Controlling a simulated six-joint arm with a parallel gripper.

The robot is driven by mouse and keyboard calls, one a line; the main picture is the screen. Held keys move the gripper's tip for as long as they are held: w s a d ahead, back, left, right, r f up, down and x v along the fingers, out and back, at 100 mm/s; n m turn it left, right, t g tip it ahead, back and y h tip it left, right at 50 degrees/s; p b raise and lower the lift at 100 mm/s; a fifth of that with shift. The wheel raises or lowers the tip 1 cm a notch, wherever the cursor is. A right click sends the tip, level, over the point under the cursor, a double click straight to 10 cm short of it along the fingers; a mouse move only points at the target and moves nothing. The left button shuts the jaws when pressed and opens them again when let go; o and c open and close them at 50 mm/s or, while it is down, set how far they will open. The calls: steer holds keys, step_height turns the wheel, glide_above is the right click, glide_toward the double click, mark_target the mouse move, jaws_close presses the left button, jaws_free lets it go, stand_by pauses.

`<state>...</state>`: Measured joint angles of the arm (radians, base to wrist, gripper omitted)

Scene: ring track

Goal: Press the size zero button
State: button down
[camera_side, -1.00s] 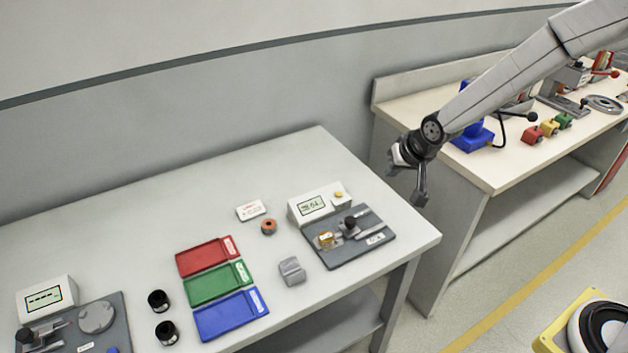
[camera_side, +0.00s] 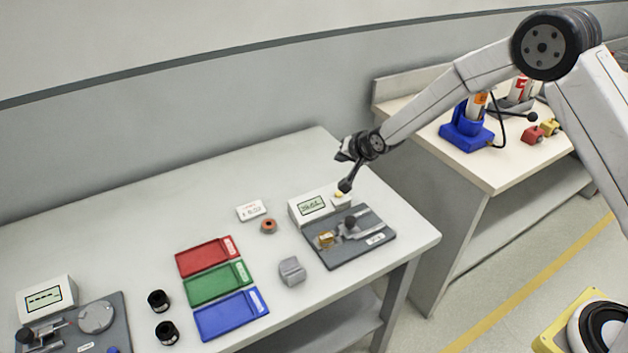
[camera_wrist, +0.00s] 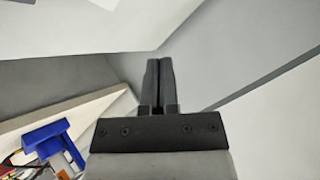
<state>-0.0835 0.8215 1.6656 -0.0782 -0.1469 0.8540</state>
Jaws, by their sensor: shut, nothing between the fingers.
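A white box with a display (camera_side: 313,206) stands at the back of a grey plate (camera_side: 345,243) near the right end of the table. A small yellow button (camera_side: 338,195) sits on the box's right part, partly covered by my gripper. My gripper (camera_side: 345,186) is shut and empty, with its tip at or just above this button in the side view. I cannot tell whether it touches. In the wrist view my gripper's closed fingers (camera_wrist: 158,75) show against grey and white surfaces, and no button is visible there. The lettering on the box is too small to read.
On the plate stands a fixture with a black knob (camera_side: 351,222). Red (camera_side: 205,257), green (camera_side: 215,285) and blue (camera_side: 230,316) trays and a grey block (camera_side: 291,271) lie to the left. A second display box (camera_side: 45,297) is far left.

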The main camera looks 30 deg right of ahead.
mark_target(336, 192)
steer(key=shift+f, duration=0.15)
steer(key=shift+f, duration=4.25)
steer(key=shift+f, duration=1)
stand_by(0.4)
steer(key=shift+r, duration=0.95)
steer(key=shift+r, duration=2.55)
